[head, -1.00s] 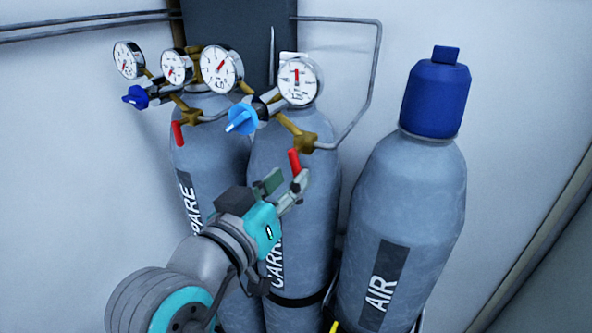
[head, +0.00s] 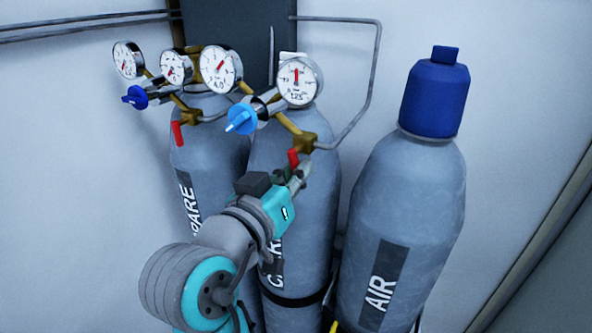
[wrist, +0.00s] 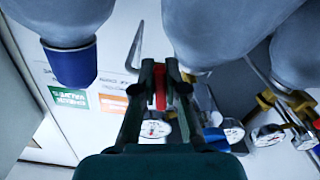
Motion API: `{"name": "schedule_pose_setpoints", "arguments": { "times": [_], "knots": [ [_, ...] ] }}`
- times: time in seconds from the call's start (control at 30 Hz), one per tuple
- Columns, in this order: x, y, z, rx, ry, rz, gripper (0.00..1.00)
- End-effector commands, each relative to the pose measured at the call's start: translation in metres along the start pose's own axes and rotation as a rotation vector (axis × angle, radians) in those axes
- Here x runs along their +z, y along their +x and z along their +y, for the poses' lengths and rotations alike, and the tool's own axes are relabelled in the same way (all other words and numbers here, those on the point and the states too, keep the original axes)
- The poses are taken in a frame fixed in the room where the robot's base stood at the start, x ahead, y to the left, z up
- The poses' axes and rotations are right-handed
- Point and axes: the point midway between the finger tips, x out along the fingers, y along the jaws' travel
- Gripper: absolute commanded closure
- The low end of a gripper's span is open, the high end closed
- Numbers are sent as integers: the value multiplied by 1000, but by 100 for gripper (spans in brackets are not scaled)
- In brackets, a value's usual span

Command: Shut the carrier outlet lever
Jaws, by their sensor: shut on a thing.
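The carrier outlet lever (head: 293,158) is red and hangs from the brass outlet valve (head: 305,143) on the carrier cylinder (head: 290,206). My gripper (head: 296,176) is at the lever's lower end, with its fingers shut around it. In the wrist view the red lever (wrist: 160,88) shows between the two dark fingers of my gripper (wrist: 159,92). The fingers hide the lower part of the lever in the head view. The carrier regulator has a light blue knob (head: 241,121) and a gauge (head: 298,82).
The spare cylinder (head: 207,150) stands to the left with its own red lever (head: 177,134) and dark blue knob (head: 135,97). The air cylinder (head: 415,200), with a blue cap (head: 437,95), stands to the right. A grey pipe (head: 371,85) runs up from the carrier outlet.

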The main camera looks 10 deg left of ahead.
Motion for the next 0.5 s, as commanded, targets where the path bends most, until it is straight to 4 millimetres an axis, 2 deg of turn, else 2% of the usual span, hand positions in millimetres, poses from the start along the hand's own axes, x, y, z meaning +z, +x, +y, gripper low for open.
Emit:
{"name": "schedule_pose_setpoints", "arguments": {
  "times": [0.5],
  "knots": [
    [-1, 0, -8, -1, 259, 0, 100]
  ]
}}
